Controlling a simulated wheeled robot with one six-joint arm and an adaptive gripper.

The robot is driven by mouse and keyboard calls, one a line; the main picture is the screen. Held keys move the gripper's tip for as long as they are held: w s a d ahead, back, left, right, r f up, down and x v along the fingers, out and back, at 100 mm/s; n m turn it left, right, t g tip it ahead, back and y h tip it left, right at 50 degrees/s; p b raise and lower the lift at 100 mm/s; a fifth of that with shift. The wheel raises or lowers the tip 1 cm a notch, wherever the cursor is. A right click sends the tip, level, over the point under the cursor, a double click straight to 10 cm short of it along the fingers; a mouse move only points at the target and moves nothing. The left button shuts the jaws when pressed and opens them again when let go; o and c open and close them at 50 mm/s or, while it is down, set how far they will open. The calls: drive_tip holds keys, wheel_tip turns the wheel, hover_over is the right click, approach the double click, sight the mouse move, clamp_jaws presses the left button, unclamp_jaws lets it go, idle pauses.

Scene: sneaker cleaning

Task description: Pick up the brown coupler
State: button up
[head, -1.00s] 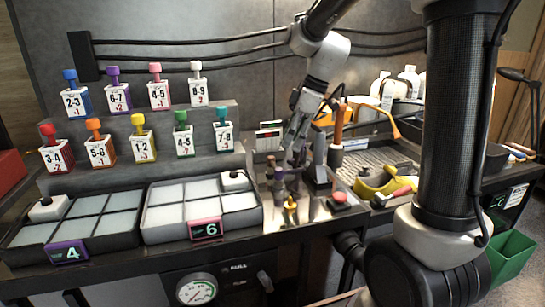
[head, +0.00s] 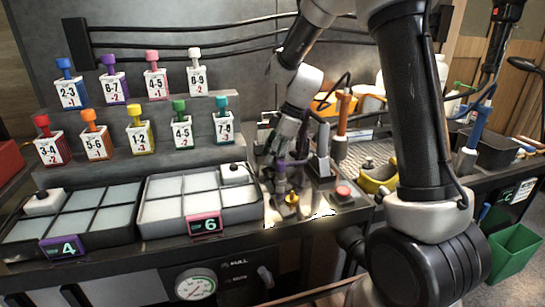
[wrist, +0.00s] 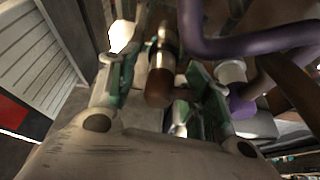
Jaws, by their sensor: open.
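The brown coupler (wrist: 160,72) appears in the wrist view as a short dark-brown cylinder with a rounded end. It lies between the two green-and-grey fingers of my gripper (wrist: 163,85). The fingers are apart, and I cannot tell whether either touches it. In the head view my gripper (head: 279,156) points down at the small fixture on the bench, beside purple parts. The brown coupler is not clearly visible there, as the gripper and the fixture hide it.
A purple hose (wrist: 245,42) curves close by my right finger in the wrist view. A divided tray (head: 165,213) stands left of the fixture. An orange-handled tool (head: 342,120) stands to the right.

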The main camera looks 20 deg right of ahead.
drive_tip(key=c, duration=1)
drive_tip(key=shift+c, duration=0.2)
drive_tip(key=shift+r, duration=0.15)
